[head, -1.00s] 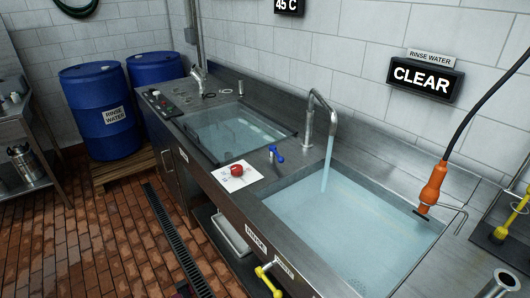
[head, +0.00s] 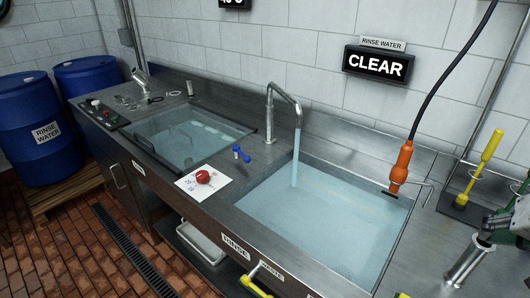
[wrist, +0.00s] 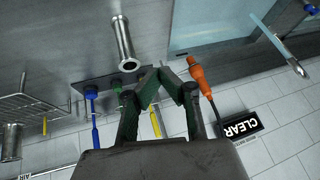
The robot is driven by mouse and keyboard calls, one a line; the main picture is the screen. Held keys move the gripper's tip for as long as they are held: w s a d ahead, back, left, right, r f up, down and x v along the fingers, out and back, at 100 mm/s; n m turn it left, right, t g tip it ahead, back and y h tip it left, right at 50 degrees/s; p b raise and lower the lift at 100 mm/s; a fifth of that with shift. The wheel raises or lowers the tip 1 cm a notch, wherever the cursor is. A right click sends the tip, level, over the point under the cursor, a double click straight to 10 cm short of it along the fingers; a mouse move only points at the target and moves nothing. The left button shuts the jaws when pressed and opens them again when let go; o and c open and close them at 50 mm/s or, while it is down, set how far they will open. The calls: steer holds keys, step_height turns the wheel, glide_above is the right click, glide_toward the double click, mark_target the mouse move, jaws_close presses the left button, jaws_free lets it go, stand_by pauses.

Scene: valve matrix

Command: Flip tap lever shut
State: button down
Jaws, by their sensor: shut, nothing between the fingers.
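The steel tap (head: 271,115) stands behind the full sink (head: 400,240), and a stream of water (head: 295,160) runs from its spout. A small blue lever (head: 241,154) sits on the counter left of the tap. A yellow handle (head: 254,287) shows at the front panel's lower edge, partly cut off. My gripper (wrist: 157,72) is shut and empty in the wrist view, its dark green fingers meeting at the tips. It is over the counter's right end, well apart from the blue lever. A green part of my arm's end (head: 510,220) shows at the head view's right edge.
An orange-handled sprayer (head: 400,165) on a black hose hangs at the sink's right; it also shows in the wrist view (wrist: 201,78). A steel pipe fitting (wrist: 122,40) stands close to my gripper. A red knob (head: 203,176) lies on a white card. A sign reads CLEAR (head: 377,66).

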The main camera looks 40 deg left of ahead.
steer(key=w+a+n+g+y+b, duration=0.15)
steer(key=w+a+y, duration=0.25)
steer(key=w+a, duration=1)
steer(key=w+a+n+g+y+b, duration=0.1)
steer(key=w+a+g+y+b, duration=0.15)
steer(key=w+a, duration=1.15)
steer(key=w+a+f+n+g+y+b, duration=0.15)
steer(key=a+f, duration=0.25)
steer(key=a, duration=0.6)
steer(key=w+a+f+g+y, duration=0.1)
steer(key=a+f+g+y, duration=0.2)
steer(key=a, duration=0.6)
steer(key=s+a+f+n+g+y+b, duration=0.1)
steer(key=a+f+g+b, duration=0.3)
steer(key=a+f, duration=0.5)
step_height(320, 180, down, 4)
steer(key=shift+s+a+r+n, duration=0.15)
steer(key=shift+s+n, duration=0.25)
steer(key=shift+s, duration=0.05)
steer(key=shift+a, duration=0.1)
